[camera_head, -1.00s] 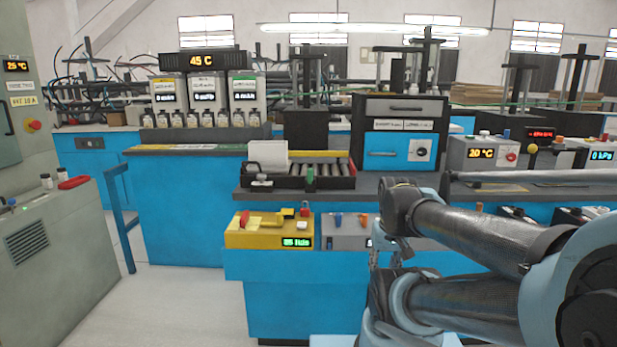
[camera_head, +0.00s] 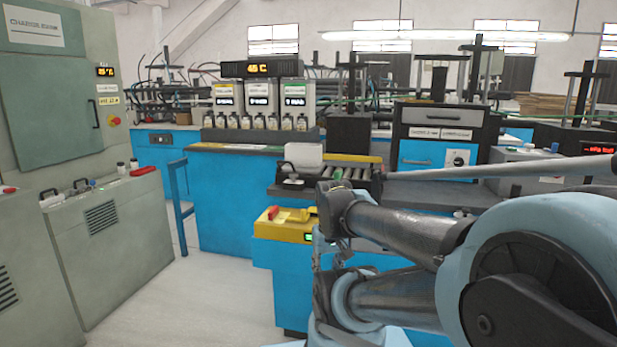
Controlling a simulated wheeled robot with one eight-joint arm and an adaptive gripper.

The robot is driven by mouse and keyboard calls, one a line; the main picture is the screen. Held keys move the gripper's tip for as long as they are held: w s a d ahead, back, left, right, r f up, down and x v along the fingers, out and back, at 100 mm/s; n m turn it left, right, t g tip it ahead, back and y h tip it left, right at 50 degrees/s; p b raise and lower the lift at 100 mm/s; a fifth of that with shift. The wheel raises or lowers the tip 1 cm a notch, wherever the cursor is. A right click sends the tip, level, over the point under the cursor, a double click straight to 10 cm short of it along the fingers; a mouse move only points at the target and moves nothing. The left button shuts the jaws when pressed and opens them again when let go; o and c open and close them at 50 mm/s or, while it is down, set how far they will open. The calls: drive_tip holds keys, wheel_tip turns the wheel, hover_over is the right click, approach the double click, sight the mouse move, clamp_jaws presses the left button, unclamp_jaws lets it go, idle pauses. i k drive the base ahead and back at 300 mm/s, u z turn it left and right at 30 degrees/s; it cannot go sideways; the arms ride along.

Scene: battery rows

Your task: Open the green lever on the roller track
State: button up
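The roller track (camera_head: 374,187) is a dark-framed tray of pale rollers on the blue bench, in the middle of the head view. A small green lever (camera_head: 338,174) stands upright at its front, just above my arm's elbow. A white block (camera_head: 303,157) sits at the track's left end. My arm's dark and light-blue links fill the lower right and cover part of the bench in front of the track. I cannot make out my gripper's fingers, and nothing of mine is seen touching the lever.
A yellow box with a red handle (camera_head: 285,224) sits on a lower blue ledge in front of the track. A blue-fronted drawer unit (camera_head: 438,157) stands to the right. Grey cabinets (camera_head: 108,235) stand on the left. Free floor (camera_head: 205,300) lies between them and the bench.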

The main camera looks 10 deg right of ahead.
sight(337, 175)
drive_tip(key=u, duration=0.05)
drive_tip(key=k, duration=0.45)
drive_tip(key=z, duration=0.8)
